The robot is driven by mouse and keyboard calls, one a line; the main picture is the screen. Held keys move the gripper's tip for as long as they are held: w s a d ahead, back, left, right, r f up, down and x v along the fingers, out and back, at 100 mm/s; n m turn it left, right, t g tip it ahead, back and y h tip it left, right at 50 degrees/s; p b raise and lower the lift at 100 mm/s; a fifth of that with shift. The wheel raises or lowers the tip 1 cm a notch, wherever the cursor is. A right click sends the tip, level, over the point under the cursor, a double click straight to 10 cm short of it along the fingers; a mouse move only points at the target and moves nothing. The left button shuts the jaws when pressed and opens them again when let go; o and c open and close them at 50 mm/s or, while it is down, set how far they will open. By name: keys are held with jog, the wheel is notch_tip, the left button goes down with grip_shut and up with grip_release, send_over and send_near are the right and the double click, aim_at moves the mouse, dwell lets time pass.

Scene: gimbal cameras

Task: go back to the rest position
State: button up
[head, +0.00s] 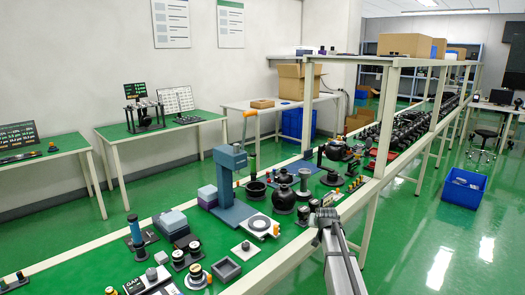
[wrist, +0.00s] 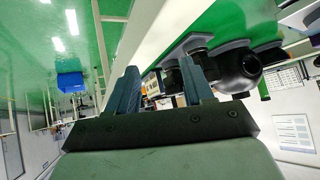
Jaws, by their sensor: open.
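My gripper (head: 326,214) is at the front edge of the long green workbench (head: 78,262) in the head view, with my arm reaching up from the bottom right. In the wrist view, which is turned upside down, my gripper (wrist: 159,68) has its two dark fingers apart. Nothing is held between them. A round black camera-like part (wrist: 238,70) appears behind and right of the right finger. Small parts on the bench show through the gap, and I cannot tell how far off they are.
A blue-grey press (head: 228,180) stands on the bench among several black camera parts and a white square plate (head: 260,226). A white frame post (head: 376,155) rises just right of my gripper. A blue crate (head: 464,188) sits on the open green floor at right.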

jog(key=s+a+f+n+g, duration=0.1)
jog(key=s+f+g, duration=0.3)
jog(key=s+f, duration=1.2)
jog(key=s+a+f+g, duration=0.2)
jog(key=s+f+g, duration=0.2)
jog(key=s+f, duration=1.15)
jog(key=s+a+f+g, duration=0.1)
jog(key=s+f+g, duration=0.1)
jog(key=s, duration=1)
jog(key=s+a+f+n+g, duration=0.1)
jog(key=s+f+g, duration=0.2)
jog(key=s, duration=0.9)
jog(key=s+a+f+g, duration=0.1)
jog(key=s+f+g, duration=0.2)
jog(key=s, duration=1)
notch_tip(320, 180, down, 3)
jog(key=shift+r+n+y, duration=0.1)
jog(key=shift+n+y, duration=0.3)
jog(key=shift+a, duration=0.1)
